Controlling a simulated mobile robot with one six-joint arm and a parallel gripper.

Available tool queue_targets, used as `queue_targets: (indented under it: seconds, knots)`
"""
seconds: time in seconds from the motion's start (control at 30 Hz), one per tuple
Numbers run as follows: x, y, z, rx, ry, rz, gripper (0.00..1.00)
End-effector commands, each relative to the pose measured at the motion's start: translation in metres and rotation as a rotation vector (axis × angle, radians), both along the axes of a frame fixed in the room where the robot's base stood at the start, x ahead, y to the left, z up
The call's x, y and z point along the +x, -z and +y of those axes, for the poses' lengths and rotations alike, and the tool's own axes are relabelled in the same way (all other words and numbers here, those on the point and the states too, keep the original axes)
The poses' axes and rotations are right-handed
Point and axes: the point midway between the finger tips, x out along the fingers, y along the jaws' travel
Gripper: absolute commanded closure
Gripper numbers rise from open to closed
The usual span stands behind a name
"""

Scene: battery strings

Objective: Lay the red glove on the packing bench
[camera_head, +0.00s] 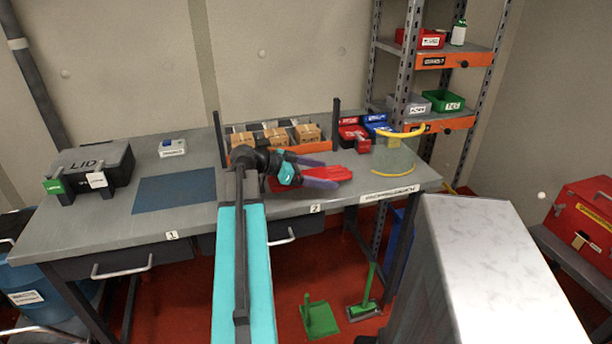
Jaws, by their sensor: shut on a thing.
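The red glove (338,173) is held between the fingers of my gripper (322,171), over the right part of the packing bench. Its end sticks out to the right of the fingers. My gripper is shut on it. The packing bench (105,222) is a grey table with a label on its right front edge. I cannot tell whether the glove touches the bench top. My arm reaches in from the front and hides part of the bench and the orange tray.
A blue mat (175,190) and a black case (95,165) lie on the left of the bench. An orange tray with cardboard boxes (310,148) stands behind my gripper. Red and blue bins (352,132) and a clear cylinder (394,155) are at the right. A white-topped cabinet (490,260) stands in front.

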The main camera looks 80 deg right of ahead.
Motion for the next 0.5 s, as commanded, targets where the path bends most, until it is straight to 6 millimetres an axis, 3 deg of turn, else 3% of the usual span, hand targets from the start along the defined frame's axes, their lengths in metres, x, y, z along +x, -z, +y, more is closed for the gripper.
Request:
queue_targets:
  seconds: [0.3, 0.5]
  knots:
    - [0.034, 0.002, -0.026, 0.000, -0.001, 0.000, 0.43]
    - [0.043, 0.004, -0.032, 0.000, -0.001, 0.000, 0.43]
